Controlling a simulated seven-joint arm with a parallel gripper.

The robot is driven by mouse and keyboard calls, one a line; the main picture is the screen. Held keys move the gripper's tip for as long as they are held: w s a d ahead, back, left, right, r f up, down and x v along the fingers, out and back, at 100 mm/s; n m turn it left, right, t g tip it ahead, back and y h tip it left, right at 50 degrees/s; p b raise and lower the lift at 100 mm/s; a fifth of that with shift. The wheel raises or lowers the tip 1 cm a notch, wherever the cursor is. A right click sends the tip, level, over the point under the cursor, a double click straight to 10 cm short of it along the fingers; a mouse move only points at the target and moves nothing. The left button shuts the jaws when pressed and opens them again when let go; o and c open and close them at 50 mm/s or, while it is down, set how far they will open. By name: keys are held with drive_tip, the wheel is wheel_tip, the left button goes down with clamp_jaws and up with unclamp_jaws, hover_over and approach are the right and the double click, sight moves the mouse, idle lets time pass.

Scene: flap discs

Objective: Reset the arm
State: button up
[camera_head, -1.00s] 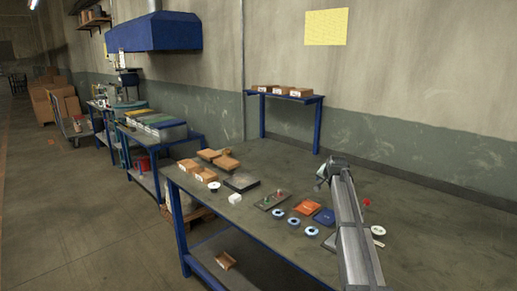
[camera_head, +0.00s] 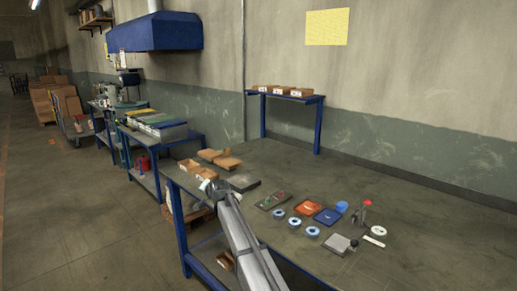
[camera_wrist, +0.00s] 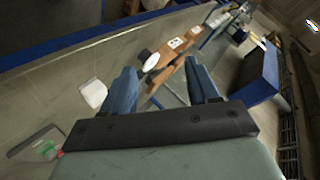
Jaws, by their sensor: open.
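My gripper (camera_head: 212,187) is at the left part of the workbench in the head view, above its front edge near the cardboard bins. In the wrist view my gripper (camera_wrist: 162,82) has its two blue fingers well apart, with nothing held between them. Three blue-and-white discs (camera_head: 294,221) lie in a row on the bench, right of my arm.
Cardboard bins (camera_head: 190,165) and a dark pad (camera_head: 243,183) are close to my gripper. A plate with pegs (camera_head: 270,201), a grey square plate (camera_head: 337,244), a white disc (camera_head: 378,231) and a red-topped item (camera_head: 367,203) stand further right. The bench's back right is clear.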

drive_tip(key=s+d+f+g+h, duration=0.1)
drive_tip(key=s+d+f, duration=0.2)
drive_tip(key=f, duration=0.5)
drive_tip(key=s+d+f+n+g, duration=0.1)
drive_tip(key=s+d+f, duration=0.25)
drive_tip(key=f, duration=0.45)
drive_tip(key=s+d+f+g+h, duration=0.1)
drive_tip(key=s+d+f, duration=0.25)
drive_tip(key=f, duration=0.45)
drive_tip(key=s+d+f+n+g+h, duration=0.1)
drive_tip(key=s+d+f+g, duration=0.1)
drive_tip(key=s+d+f, duration=0.55)
drive_tip(key=s+d+f+g+h, duration=0.1)
drive_tip(key=s+d+f+g, duration=0.3)
drive_tip(key=s+f, duration=0.65)
drive_tip(key=s+d+f+g, duration=0.3)
drive_tip(key=s+d+f, duration=0.1)
drive_tip(key=s, duration=1.1)
drive_tip(key=s+d+f+n+g, duration=0.1)
drive_tip(key=s+d+f, duration=0.3)
drive_tip(key=s, duration=1.1)
drive_tip(key=s+d+f+n+g+h, duration=0.1)
drive_tip(key=s+d+f+g, duration=0.3)
drive_tip(key=s+d, duration=0.4)
drive_tip(key=s, duration=0.6)
drive_tip(key=shift+s+d+f+g, duration=0.25)
drive_tip(key=shift+s+d+g, duration=0.05)
drive_tip(key=shift+s+d, duration=0.1)
